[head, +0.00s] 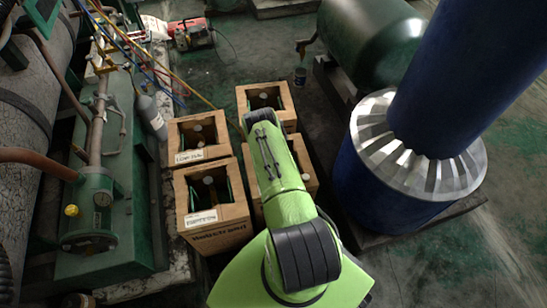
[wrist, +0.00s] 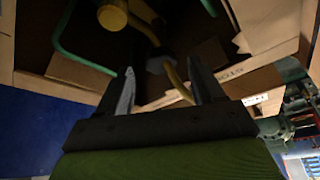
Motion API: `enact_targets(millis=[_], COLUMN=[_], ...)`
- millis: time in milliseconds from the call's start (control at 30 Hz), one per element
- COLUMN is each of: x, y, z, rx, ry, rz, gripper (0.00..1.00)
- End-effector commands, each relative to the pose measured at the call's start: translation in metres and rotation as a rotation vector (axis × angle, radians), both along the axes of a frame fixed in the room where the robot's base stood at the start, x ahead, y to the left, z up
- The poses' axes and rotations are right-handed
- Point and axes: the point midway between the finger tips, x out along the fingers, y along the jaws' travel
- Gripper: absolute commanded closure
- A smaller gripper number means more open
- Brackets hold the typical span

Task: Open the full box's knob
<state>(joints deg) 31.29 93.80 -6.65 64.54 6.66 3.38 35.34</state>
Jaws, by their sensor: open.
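Several open cardboard boxes with cylinders inside stand on the floor in the head view: front left (head: 213,235), middle left (head: 200,142), back (head: 285,101) and one partly behind my arm (head: 308,170). I cannot tell which is the full box. In the wrist view, my gripper (wrist: 165,80) is open at a box opening (wrist: 275,25). A dark knob-like block (wrist: 158,64) on a yellowish stem lies just beyond and between the fingertips, with no visible contact. A yellow fitting (wrist: 112,16) and a green handle (wrist: 75,55) are beside it. In the head view my arm hides the gripper.
A large blue cylinder on a silver ribbed collar (head: 420,165) stands right of the boxes. Green machinery with pipes (head: 110,215) and a grey bottle (head: 151,117) are on the left. A dark green tank (head: 370,40) is at the back.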

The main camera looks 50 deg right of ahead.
Motion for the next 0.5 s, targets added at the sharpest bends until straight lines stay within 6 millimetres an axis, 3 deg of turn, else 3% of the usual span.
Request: enact_targets(millis=[33,133,433,500], x=[0.001,0.003,0.004,0.004], y=[-0.003,-0.007,-0.008,-0.008], z=[-0.012,-0.020,-0.021,-0.020], rx=[-0.001,0.000,0.001,0.001], ry=[0.000,0.000,0.000,0.000], rz=[0.000,0.000,0.000,0.000], gripper=[0.33,0.33,0.33,0.44])
